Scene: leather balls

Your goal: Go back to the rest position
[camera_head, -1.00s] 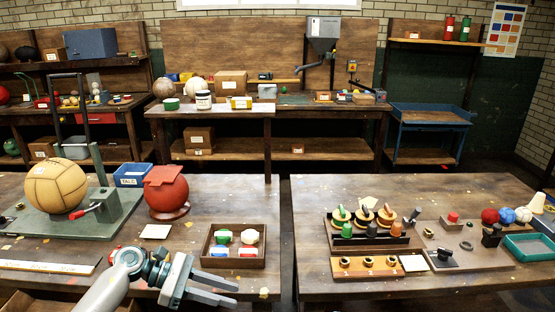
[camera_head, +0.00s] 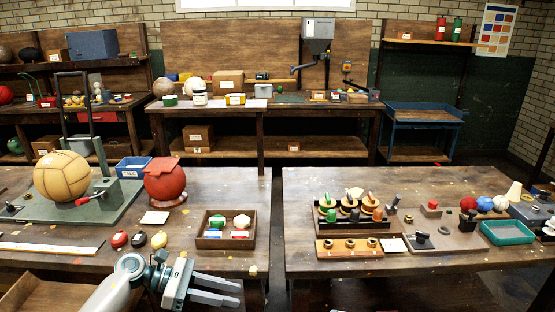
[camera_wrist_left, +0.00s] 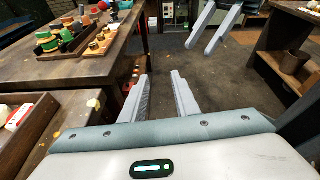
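My left gripper (camera_head: 238,294) is at the bottom of the head view, in front of the left table's front edge. Its two fingers are apart with nothing between them. The left wrist view also shows these open, empty fingers (camera_wrist_left: 162,78) above the dark floor. A second pair of grey fingers, my right gripper (camera_wrist_left: 201,48), hangs at the top of the left wrist view. They are apart and empty. The right gripper does not show in the head view.
The left table carries a compartment tray (camera_head: 252,242), a tan ball (camera_head: 62,176), a red ball (camera_head: 165,182) and small red, black and yellow balls (camera_head: 139,240). The right table holds a ring rack (camera_head: 388,225) and a teal tray (camera_head: 507,233). A gap separates the tables.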

